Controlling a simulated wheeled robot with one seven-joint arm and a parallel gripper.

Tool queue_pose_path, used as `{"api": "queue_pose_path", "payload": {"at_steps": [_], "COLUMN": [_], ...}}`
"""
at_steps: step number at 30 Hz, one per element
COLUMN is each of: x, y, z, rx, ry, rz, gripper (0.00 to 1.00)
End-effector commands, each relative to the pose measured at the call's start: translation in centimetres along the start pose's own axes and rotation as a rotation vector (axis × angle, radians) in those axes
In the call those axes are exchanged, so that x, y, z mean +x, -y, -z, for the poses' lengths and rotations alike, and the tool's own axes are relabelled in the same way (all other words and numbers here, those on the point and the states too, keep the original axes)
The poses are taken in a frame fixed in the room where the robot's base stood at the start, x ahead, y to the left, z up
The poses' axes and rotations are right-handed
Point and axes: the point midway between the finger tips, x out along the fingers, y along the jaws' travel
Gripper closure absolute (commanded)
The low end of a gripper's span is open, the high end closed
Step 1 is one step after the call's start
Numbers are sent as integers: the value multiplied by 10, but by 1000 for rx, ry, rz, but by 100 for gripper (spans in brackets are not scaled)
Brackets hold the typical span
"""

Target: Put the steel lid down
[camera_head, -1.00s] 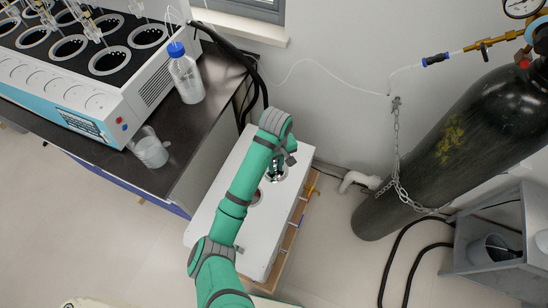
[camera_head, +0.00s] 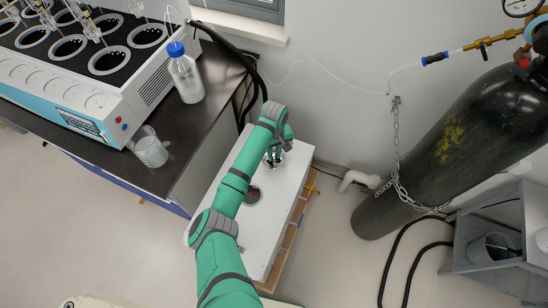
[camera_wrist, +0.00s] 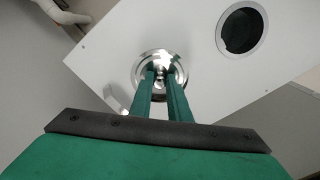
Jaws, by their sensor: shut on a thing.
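The steel lid (camera_wrist: 158,64) is a shiny round disc with a knob, seen in the wrist view at the end of my gripper (camera_wrist: 160,82). My gripper's two green fingers are shut on its knob. In the head view the lid (camera_head: 273,157) shows beside my arm, over the far end of a white box top (camera_head: 285,185). I cannot tell whether the lid touches the white top or hangs just above it. A round dark opening (camera_wrist: 242,30) in the white top is uncovered, to the right of the lid in the wrist view. It also shows in the head view (camera_head: 254,195).
A dark bench (camera_head: 200,125) at left holds a glass beaker (camera_head: 151,152), a blue-capped bottle (camera_head: 186,78) and a heating unit (camera_head: 95,95). A chained black gas cylinder (camera_head: 450,150) stands at right. The white top around the lid is mostly bare.

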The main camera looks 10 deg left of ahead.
Motion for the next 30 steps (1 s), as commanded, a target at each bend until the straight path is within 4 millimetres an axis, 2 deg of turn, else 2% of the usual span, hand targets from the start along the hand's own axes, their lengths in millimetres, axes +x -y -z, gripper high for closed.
{"api": "queue_pose_path", "payload": {"at_steps": [7, 20, 21, 23, 30], "x": [28, 34, 35, 35, 35], "y": [1, 0, 0, 0, 0], "z": [2, 1, 1, 1, 1], "rx": [-2, -2, -2, -1, -1], "ry": [0, 1, 1, 0, 0], "rz": [2, 1, 1, 1, 1], "gripper": [100, 100, 81, 67, 65]}}
